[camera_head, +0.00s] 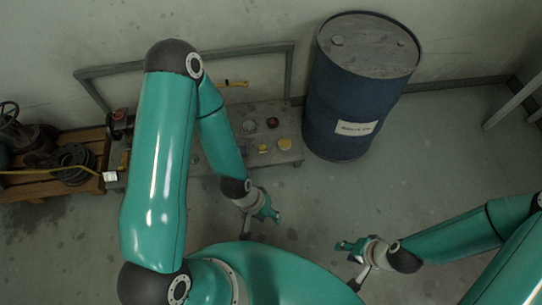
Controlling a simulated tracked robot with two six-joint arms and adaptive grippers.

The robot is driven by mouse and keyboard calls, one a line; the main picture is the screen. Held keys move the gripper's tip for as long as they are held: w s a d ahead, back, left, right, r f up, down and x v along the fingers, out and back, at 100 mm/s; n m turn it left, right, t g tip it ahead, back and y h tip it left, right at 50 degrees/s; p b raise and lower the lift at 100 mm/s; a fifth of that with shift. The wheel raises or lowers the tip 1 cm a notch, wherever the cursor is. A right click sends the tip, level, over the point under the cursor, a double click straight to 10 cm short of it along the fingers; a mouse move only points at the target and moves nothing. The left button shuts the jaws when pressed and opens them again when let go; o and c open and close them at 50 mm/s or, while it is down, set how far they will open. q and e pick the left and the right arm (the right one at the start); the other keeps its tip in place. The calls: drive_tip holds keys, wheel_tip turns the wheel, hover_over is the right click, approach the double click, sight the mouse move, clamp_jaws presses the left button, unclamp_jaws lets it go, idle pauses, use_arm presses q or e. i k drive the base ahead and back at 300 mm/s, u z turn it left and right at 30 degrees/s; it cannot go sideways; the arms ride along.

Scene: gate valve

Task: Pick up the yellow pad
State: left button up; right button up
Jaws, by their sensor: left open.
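A round yellow piece (284,144) lies on the low grey bench (225,120) near its right end. A smaller yellow piece (263,148) lies just left of it. I cannot tell which of the two is the pad. My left gripper (268,211) is open and empty, in front of the bench and apart from both yellow pieces. My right gripper (348,248) is further right and lower in the view, over the floor, with nothing visible in it. Its fingers are too small to tell whether they are open. My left arm covers part of the bench.
A blue drum (345,105) stands right of the bench. A grey rail (250,49) runs along the bench's back. Small dark and grey parts (272,123) lie near the yellow pieces. A wooden pallet (90,184) with valve parts is at left. The floor in front is clear.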

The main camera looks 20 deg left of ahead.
sight(263, 148)
drive_tip(key=u, duration=0.2)
drive_tip(key=i, duration=0.9)
drive_tip(key=z, duration=0.1)
